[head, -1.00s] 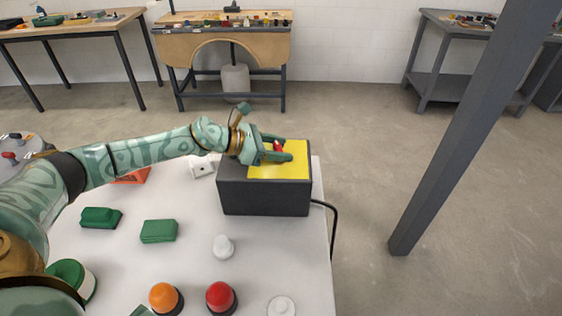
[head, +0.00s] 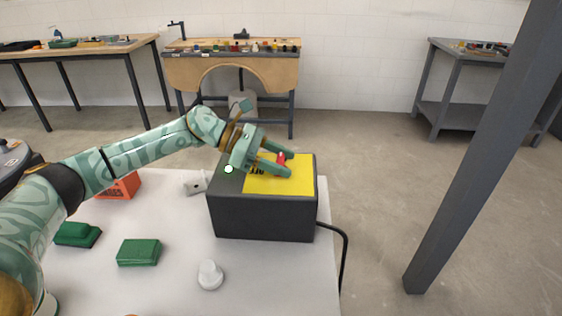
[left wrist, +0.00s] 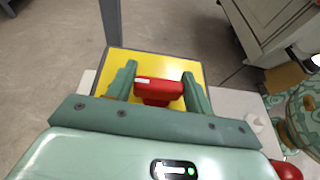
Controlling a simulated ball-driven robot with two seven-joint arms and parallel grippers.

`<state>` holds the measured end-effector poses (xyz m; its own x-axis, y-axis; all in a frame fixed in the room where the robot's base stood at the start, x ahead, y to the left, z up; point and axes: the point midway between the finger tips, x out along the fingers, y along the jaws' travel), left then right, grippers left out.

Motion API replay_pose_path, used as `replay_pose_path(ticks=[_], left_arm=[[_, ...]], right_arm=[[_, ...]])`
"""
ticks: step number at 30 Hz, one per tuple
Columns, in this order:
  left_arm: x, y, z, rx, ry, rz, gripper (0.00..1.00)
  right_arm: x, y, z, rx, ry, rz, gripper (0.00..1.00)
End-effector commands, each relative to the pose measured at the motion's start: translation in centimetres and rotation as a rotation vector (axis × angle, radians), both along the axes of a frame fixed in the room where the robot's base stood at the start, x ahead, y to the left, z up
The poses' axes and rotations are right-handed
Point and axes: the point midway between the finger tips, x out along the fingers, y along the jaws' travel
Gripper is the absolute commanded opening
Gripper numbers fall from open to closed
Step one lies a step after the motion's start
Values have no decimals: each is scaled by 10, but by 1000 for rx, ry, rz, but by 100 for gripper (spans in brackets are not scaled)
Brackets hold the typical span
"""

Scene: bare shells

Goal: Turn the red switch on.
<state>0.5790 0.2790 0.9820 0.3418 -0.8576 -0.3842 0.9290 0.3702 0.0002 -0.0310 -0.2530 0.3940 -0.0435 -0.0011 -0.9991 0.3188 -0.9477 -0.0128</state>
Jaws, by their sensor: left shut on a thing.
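The red switch (head: 281,158) stands on a yellow plate (head: 290,184) on top of a dark grey box (head: 262,216) at the table's back right. My left gripper (head: 288,163) reaches it from the left, with one finger on each side. In the left wrist view the red switch (left wrist: 158,92) lies between the two green fingers, and the gripper (left wrist: 157,82) is shut on it. Dark lettering shows on the plate beside the gripper, partly covered. The switch's lower part is hidden. My right gripper is not in view.
A black cable (head: 345,245) leaves the box's right side. On the white table (head: 180,285) are green blocks (head: 138,252), a white knob (head: 210,275), an orange-red crate (head: 120,187) and a small white item (head: 195,183). A grey post (head: 480,150) stands right.

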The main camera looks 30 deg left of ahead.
Motion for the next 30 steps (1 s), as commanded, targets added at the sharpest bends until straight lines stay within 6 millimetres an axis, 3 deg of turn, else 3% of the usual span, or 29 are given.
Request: replay_pose_path(ticks=[4,5,6,7,16,20,30], left_arm=[[0,0,2,-1,-3,1,29],[0,0,2,-1,-3,1,57],[0,0,2,-1,-3,1,68],[0,0,2,-1,-2,1,73],[0,2,1,-1,-1,2,73],[-4,13,6,-1,0,4,73],[-34,89,40,1,0,7,73]], right_arm=[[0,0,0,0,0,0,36],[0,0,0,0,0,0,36],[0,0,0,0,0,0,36],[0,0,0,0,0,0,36],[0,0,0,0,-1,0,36],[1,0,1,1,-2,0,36],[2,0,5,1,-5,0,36]])
